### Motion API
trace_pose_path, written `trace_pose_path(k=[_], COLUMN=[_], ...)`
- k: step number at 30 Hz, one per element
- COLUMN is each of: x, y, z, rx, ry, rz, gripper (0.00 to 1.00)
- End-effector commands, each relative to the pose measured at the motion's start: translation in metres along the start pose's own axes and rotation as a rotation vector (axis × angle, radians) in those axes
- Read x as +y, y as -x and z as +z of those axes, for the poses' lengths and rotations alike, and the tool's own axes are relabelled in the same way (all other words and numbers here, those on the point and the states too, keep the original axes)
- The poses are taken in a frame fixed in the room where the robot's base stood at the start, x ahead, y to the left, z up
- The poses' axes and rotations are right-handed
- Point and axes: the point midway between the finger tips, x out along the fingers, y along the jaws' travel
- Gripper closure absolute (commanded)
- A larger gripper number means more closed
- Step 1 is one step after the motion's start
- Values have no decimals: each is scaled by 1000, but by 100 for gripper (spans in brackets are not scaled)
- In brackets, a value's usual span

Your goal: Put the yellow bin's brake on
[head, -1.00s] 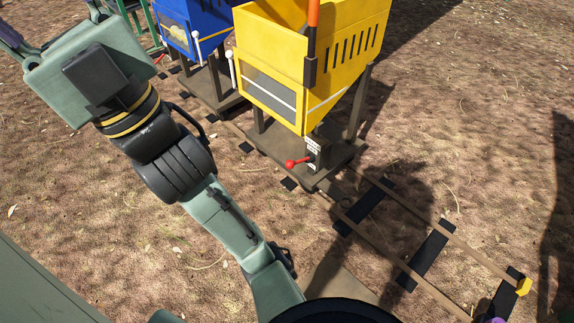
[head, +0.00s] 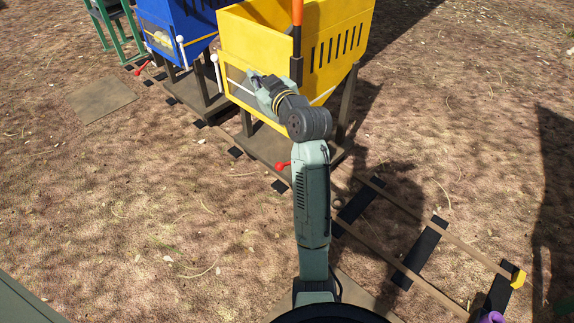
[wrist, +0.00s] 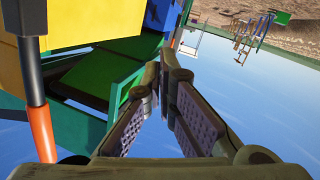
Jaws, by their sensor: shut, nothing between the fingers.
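The yellow bin (head: 262,40) stands on a wooden cart at the top middle of the head view. A brake lever with a red knob (head: 282,165) sticks out low at the cart's front. My forearm hides the lever's mount. My arm rises in front of the bin, with its end (head: 257,78) before the bin's front panel, above the red knob and apart from it. In the wrist view, my gripper (wrist: 168,54) has its fingertips together and holds nothing. A strip of the yellow bin (wrist: 10,58) shows there at the left edge; the red knob is not visible.
A blue bin (head: 200,22) and a green frame (head: 106,24) stand to the left. An orange pole (head: 298,12) rises at the yellow bin's corner. Rails with dark sleepers (head: 417,254) run to the lower right, ending at a yellow stop (head: 518,278). Open ground lies left.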

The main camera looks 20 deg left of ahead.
Motion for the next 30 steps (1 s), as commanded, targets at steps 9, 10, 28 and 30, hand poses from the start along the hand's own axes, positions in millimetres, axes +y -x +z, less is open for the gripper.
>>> trace_pose_path(k=[9, 10, 28, 30], x=[41, 40, 33, 32], y=[73, 81, 118, 116], z=[231, 244, 291, 292], rx=[-411, -426, -477, -478], ry=[-158, -173, -233, -233], rz=[-232, -256, -366, -367], gripper=[100, 100, 100, 100])
